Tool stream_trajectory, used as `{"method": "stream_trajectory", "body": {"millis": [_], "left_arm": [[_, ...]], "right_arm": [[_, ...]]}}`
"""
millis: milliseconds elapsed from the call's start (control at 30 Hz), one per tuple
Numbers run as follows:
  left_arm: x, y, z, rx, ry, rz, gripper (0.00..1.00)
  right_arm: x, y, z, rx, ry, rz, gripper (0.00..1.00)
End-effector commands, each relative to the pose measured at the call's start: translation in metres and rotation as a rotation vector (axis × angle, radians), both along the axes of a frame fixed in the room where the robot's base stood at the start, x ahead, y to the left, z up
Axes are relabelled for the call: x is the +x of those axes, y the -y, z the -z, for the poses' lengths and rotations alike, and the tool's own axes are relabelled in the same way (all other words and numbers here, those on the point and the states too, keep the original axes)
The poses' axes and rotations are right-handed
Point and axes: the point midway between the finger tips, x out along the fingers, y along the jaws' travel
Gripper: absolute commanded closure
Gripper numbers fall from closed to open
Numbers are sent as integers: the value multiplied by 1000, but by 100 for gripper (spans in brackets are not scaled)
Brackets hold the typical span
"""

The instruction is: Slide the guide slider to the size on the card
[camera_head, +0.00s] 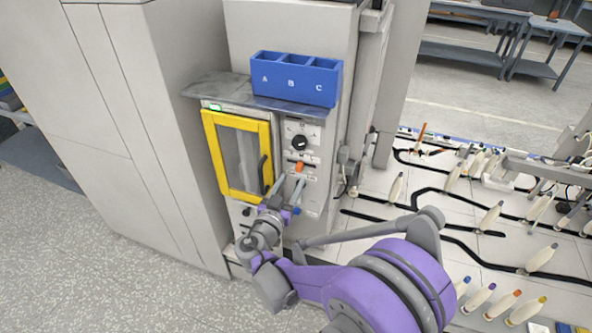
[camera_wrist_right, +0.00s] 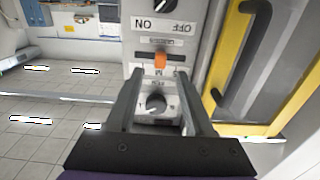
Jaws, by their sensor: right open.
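The guide slider is a small orange tab (camera_head: 299,166) on the front panel of the grey machine, below a black round knob (camera_head: 300,142). My right gripper (camera_head: 290,181) is open and empty in front of the panel. In the wrist view its two fingers (camera_wrist_right: 157,80) reach toward the panel, one on each side of the slider's line, apart from it as far as I can tell. I cannot make out the size card. My left gripper is out of view.
A yellow-framed door (camera_head: 208,155) with a dark handle is beside the panel. A blue bin (camera_head: 297,80) marked A, B, C stands on the metal shelf (camera_head: 215,86) above. A floor-level board with several bobbins (camera_head: 485,220) lies at right. The floor at lower left is clear.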

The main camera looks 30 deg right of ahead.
Motion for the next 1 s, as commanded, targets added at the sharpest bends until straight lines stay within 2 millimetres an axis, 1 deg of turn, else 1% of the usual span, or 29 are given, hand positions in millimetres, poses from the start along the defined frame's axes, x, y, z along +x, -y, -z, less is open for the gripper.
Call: {"method": "stream_trajectory", "body": {"millis": [33, 100, 300, 467, 700, 767, 900, 1000], "left_arm": [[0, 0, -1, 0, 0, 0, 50], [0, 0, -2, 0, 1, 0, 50], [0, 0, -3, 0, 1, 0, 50], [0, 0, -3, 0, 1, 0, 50], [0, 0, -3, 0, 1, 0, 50], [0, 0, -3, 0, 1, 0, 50], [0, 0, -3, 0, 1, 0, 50], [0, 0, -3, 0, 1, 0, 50]], "right_arm": [[7, 9, 0, -1, 1, 4, 48], [15, 19, 0, 0, 0, 4, 48], [31, 38, 0, 0, 0, 2, 48], [36, 43, 0, 1, -1, 0, 48], [36, 43, 0, 0, -1, 0, 48], [36, 43, 0, 0, -1, 0, 58], [36, 43, 0, 0, -1, 0, 84], [36, 43, 0, 0, -1, 0, 100]]}}
